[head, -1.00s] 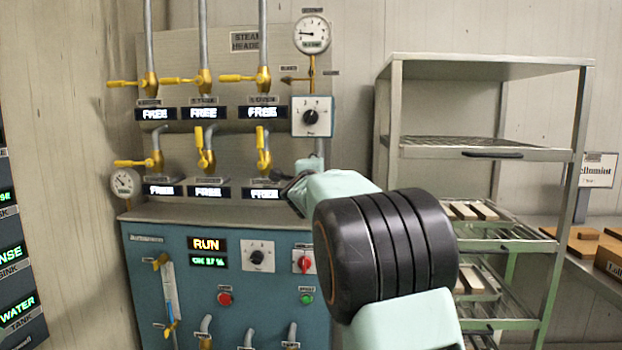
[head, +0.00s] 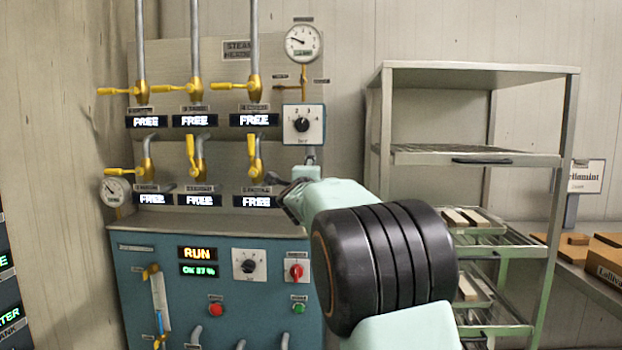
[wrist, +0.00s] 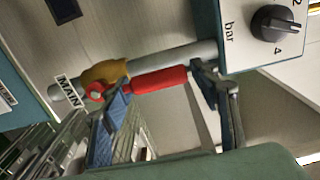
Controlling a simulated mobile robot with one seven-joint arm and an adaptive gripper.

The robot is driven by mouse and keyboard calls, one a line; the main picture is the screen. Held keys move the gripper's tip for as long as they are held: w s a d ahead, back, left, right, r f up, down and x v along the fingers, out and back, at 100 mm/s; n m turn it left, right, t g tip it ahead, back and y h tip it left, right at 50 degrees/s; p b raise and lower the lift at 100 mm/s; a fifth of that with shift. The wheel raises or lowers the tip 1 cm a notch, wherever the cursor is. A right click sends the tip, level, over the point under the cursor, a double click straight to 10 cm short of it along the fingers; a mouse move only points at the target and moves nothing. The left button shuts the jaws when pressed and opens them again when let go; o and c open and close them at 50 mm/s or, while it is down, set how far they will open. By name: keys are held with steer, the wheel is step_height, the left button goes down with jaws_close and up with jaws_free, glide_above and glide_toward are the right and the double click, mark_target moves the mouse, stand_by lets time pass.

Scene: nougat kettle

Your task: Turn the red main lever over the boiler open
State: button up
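The red main lever (wrist: 160,80) shows in the wrist view, lying along the grey pipe (wrist: 195,55) beside it. Its pivot end is at the brass valve body (wrist: 105,72), next to a MAIN tag (wrist: 69,91). My gripper (wrist: 160,86) is open, with one finger near the pivot end and the other near the lever's free end. I cannot tell whether either finger touches it. In the head view my gripper (head: 283,187) is at the right edge of the valve panel, just above the boiler cabinet (head: 220,245). My arm hides the red lever there.
A pressure box with a dial (head: 302,124) sits just above my gripper, with a round gauge (head: 302,42) higher up. Yellow-handled valves (head: 195,90) and FREE displays fill the panel to the left. A metal rack (head: 475,155) stands to the right.

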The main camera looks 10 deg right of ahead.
steer(key=v, duration=1.2)
stand_by(0.3)
steer(key=shift+r, duration=0.1)
